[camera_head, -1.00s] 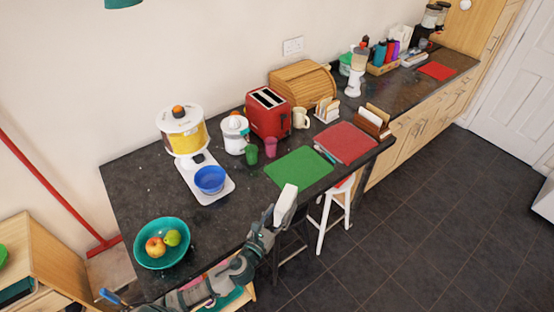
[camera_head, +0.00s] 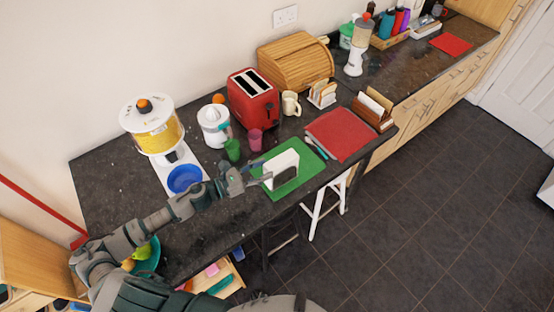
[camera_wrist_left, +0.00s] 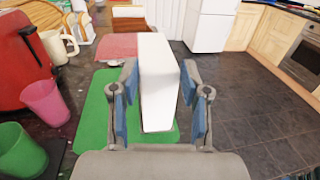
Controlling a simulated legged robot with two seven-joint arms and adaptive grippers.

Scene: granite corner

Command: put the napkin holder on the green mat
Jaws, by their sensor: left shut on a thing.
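The napkin holder (camera_head: 284,166) is a white upright block, seen over the green mat (camera_head: 296,186) in the head view. My left gripper (camera_head: 270,180) reaches in from the left and is shut on it. In the left wrist view the white block (camera_wrist_left: 158,82) stands between the two blue-padded fingers (camera_wrist_left: 155,105), with the green mat (camera_wrist_left: 95,115) behind and below it. I cannot tell whether its base touches the mat. A dark finger covers part of its lower front in the head view. My right gripper is not in view.
Green (camera_head: 232,150) and pink (camera_head: 255,139) cups stand by the mat's far left. A red mat (camera_head: 342,134) lies to its right, with a wooden letter rack (camera_head: 373,110) beyond. A red toaster (camera_head: 253,98) stands behind. The counter's front edge is close to the green mat.

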